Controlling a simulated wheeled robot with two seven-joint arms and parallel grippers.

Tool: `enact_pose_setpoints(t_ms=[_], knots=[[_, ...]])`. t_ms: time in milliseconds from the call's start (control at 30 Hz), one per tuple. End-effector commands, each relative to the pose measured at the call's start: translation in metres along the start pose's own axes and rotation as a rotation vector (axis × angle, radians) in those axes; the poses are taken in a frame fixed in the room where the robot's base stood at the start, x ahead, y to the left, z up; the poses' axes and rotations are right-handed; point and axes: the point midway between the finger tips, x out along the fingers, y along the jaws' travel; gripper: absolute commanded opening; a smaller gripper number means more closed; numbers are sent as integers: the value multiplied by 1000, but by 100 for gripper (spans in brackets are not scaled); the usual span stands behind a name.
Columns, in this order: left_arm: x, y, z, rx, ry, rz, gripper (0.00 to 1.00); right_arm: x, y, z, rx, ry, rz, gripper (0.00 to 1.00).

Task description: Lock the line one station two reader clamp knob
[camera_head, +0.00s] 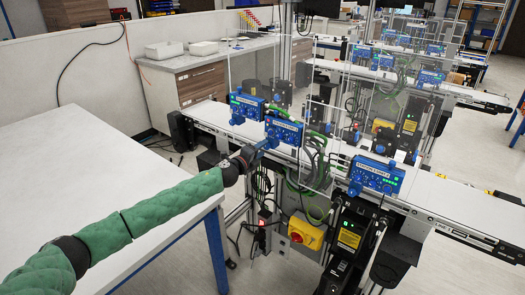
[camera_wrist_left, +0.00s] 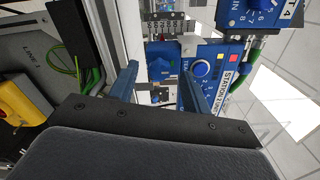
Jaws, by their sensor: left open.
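My left arm reaches in from the left in the head view, and its gripper (camera_head: 262,148) is at the near side of the conveyor, just below a blue station box (camera_head: 284,130). In the left wrist view the two blue fingers (camera_wrist_left: 160,82) are apart. A blue box marked STATION 2 (camera_wrist_left: 215,72) stands behind and to the right of the fingers, with a round blue knob (camera_wrist_left: 201,68) on its face. A small blue part (camera_wrist_left: 165,97) shows between the fingers. I cannot tell which of these is the reader clamp knob. My right gripper is out of view.
A white table (camera_head: 90,170) fills the left. Another blue station box (camera_head: 375,177) is further right on the conveyor (camera_head: 450,205). A yellow switch box (camera_head: 305,232) hangs below. Green cables (camera_head: 310,185) and clear panels crowd the area around the gripper.

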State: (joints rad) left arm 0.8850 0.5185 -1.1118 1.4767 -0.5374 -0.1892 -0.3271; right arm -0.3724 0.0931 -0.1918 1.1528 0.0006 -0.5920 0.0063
Motion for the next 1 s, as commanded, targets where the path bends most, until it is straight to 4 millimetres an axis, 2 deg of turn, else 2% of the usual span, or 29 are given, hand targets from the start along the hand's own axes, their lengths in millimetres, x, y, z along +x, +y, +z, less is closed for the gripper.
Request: enact_pose_setpoints(t_ms=[67,300,433,867,1000], knots=[[-12,3,-1,1,1,0,48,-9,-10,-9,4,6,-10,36],[-44,3,-1,1,2,0,48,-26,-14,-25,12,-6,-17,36],[-56,2,-1,1,2,0,48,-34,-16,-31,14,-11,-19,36],[-63,0,-1,0,2,0,48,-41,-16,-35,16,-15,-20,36],[-64,7,-4,-20,-4,6,48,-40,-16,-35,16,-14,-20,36]])
